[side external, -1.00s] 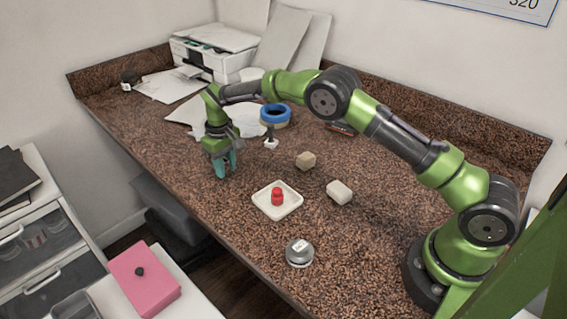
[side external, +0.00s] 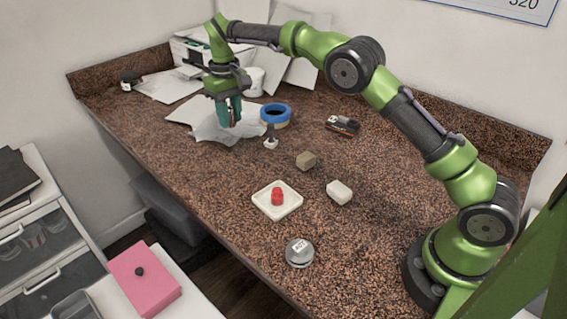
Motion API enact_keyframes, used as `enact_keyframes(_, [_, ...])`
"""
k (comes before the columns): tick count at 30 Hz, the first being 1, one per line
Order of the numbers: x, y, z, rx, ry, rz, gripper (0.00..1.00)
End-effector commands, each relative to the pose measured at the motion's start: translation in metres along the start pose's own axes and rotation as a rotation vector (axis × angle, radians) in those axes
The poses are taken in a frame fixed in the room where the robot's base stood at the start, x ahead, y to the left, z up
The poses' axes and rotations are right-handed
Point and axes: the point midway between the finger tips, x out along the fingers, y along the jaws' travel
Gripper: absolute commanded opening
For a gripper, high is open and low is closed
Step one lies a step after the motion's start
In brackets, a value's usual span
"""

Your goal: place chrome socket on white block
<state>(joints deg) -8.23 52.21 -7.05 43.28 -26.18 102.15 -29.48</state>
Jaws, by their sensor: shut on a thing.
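The white block (side external: 340,192) lies on the brown speckled counter, right of the white dish, with its top bare. My gripper (side external: 229,123) points down above the papers at the back left, well apart from the block. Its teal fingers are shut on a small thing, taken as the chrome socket. The fingers hide most of it, so its shape and finish cannot be made out. No other chrome socket is plain to see on the counter.
A tan block (side external: 306,161) lies behind the white block. A white dish (side external: 265,207) holds a red piece (side external: 277,196). A grey round object (side external: 299,253) sits at the front edge. A blue tape roll (side external: 275,112) and a small dark-handled piece (side external: 270,140) stand right of my gripper.

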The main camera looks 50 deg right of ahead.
Motion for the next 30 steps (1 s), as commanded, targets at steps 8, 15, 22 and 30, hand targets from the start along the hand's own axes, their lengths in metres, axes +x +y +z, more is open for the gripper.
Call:
enact_keyframes(8, [-0.035,0.050,0.050,0.021,0.000,0.000,0.00])
enact_keyframes(15, [-0.039,0.086,0.120,-0.018,0.001,-0.002,0.00])
enact_keyframes(22, [-0.020,0.104,0.197,-0.091,0.001,-0.001,0.00])
enact_keyframes(30, [0.017,0.104,0.265,-0.202,-0.001,-0.001,0.00])
